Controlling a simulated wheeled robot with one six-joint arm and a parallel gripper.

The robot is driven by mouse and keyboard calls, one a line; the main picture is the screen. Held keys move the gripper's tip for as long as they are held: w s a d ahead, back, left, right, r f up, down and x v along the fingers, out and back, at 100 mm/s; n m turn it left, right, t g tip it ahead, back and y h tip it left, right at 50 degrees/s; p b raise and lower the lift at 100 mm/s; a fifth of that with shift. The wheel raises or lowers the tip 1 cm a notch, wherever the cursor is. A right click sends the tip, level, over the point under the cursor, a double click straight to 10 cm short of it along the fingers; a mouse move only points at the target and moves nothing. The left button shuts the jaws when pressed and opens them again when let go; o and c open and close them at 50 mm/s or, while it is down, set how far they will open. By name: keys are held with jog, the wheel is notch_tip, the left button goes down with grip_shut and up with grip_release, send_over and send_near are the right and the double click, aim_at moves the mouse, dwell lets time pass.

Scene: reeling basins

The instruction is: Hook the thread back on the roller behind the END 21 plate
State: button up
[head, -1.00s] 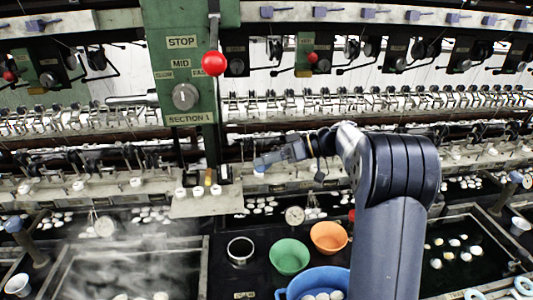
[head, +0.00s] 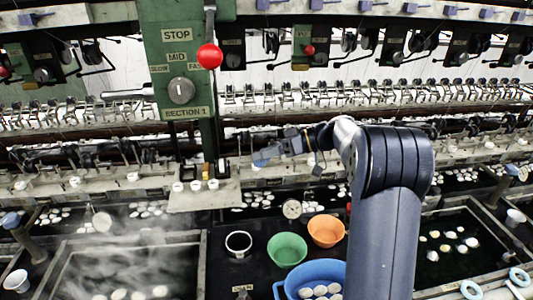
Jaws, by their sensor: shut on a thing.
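My gripper (head: 264,156) is small in the head view, just right of the green section post, in front of the machine's lower ledge. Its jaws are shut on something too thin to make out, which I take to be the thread. The thread's run cannot be seen. A row of metal guides and rollers (head: 300,95) runs across the machine above and behind my gripper. I cannot read an END 21 plate or pick out its roller. The gripper is below that row and apart from it.
The green post (head: 190,65) carries a red ball lever (head: 210,55) and a dial (head: 181,91). Steam rises over the left basin (head: 205,265).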

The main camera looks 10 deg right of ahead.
jog(key=s+r+b, duration=0.2)
jog(key=s+r, duration=0.1)
jog(key=s, duration=0.3)
jog(key=shift+s+r, duration=0.25)
jog(key=shift+r, duration=0.1)
jog(key=shift+w+a+f+t, duration=0.25)
jog(key=shift+w+a+t, duration=0.1)
jog(key=shift+a+t, duration=0.05)
jog(key=f+m+t, duration=0.1)
jog(key=w+m+t+h, duration=0.1)
jog(key=w+f+m+t, duration=0.1)
jog(key=shift+w+a+f+m+t+h, duration=0.25)
jog(key=shift+a+f+m+t+h, duration=0.05)
jog(key=shift+f, duration=0.05)
jog(key=s+d+f+m+t+h, duration=0.1)
jog(key=d+f+m+t+h, duration=0.1)
jog(key=f, duration=0.3)
jog(key=s+d+f+m+t+h, duration=0.1)
jog(key=d+f+m+t+h, duration=0.1)
jog(key=f, duration=0.4)
jog(key=s+d+f+m+t+h, duration=0.1)
jog(key=d+f+m+t+h, duration=0.1)
jog(key=f, duration=0.4)
jog(key=shift+s+d+f+m+t+h, duration=0.1)
jog(key=shift+s+d+m+t+h, duration=0.15)
jog(key=shift+m+h, duration=0.4)
jog(key=shift+s+d+f+m+t+h, duration=0.1)
jog(key=shift+s+d+m+t+h, duration=0.1)
jog(key=shift+m+h, duration=0.4)
